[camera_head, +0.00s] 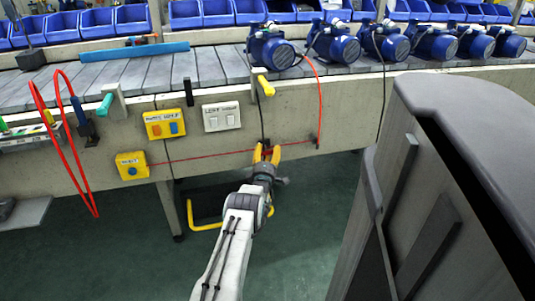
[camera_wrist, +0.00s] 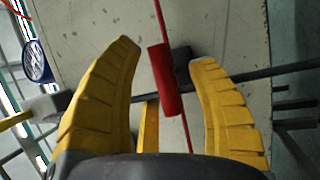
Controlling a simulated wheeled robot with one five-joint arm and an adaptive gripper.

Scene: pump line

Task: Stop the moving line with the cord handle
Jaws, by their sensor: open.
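A red cord (camera_head: 215,156) runs along the front panel of the line, below the yellow and white switch boxes. Its red cylindrical cord handle (camera_wrist: 163,80) shows clearly in the wrist view, with a dark block (camera_wrist: 181,62) just beside it. My gripper (camera_head: 266,153) is at the cord in the head view and mostly hides the handle there. In the wrist view my gripper (camera_wrist: 168,52) is open, with the handle between its yellow fingers. Gaps show on both sides, so the fingers look apart from it. The conveyor (camera_head: 180,72) carries several blue pumps (camera_head: 338,49).
A yellow two-button box (camera_head: 166,124), a white switch box (camera_head: 221,116) and a yellow box with a blue button (camera_head: 132,166) sit left of my gripper. A red hose loop (camera_head: 63,145) hangs at far left. Green floor (camera_head: 110,245) is open below.

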